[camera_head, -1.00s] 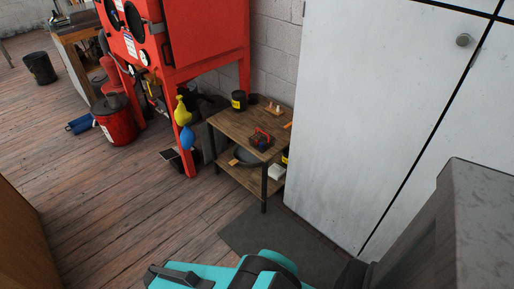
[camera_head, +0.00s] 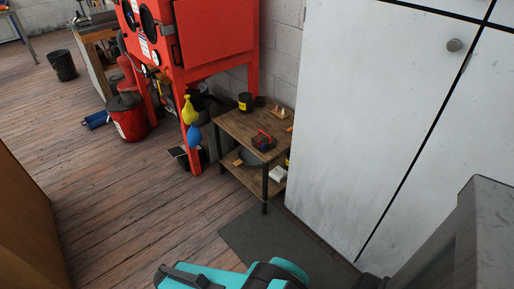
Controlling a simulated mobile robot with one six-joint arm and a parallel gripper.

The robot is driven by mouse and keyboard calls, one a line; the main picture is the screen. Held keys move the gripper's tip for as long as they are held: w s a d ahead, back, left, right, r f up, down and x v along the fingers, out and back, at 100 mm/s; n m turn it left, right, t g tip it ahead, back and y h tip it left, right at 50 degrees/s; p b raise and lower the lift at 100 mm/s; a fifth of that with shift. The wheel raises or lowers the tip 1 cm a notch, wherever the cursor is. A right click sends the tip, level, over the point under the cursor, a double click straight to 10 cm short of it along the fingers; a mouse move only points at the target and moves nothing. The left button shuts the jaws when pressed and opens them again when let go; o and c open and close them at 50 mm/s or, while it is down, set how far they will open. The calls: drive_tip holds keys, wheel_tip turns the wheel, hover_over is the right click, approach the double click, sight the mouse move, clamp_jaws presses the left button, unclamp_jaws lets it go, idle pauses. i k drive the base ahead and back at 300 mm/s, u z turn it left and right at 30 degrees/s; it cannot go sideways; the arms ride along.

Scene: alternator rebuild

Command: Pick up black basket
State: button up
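A small dark basket (camera_head: 262,142) with a red handle stands on the top of a low wooden shelf table (camera_head: 239,125), right of the middle of its top. Something blue shows in or at it; it is too small to tell more. A separate black bucket-like container (camera_head: 61,66) stands on the floor at the far left. My gripper is not in view; only a teal and black part of my own body shows at the bottom edge, well apart from the table.
A red cabinet (camera_head: 217,38) on legs stands behind the table, with a red bin (camera_head: 127,118) to its left. A tall white cabinet (camera_head: 375,110) stands close on the right. A grey mat (camera_head: 270,240) lies in front. Wooden floor (camera_head: 120,200) at left is clear.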

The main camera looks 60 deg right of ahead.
sight(264, 139)
drive_tip(key=z, duration=0.15)
drive_tip(key=i, duration=0.95)
drive_tip(key=u, duration=0.05)
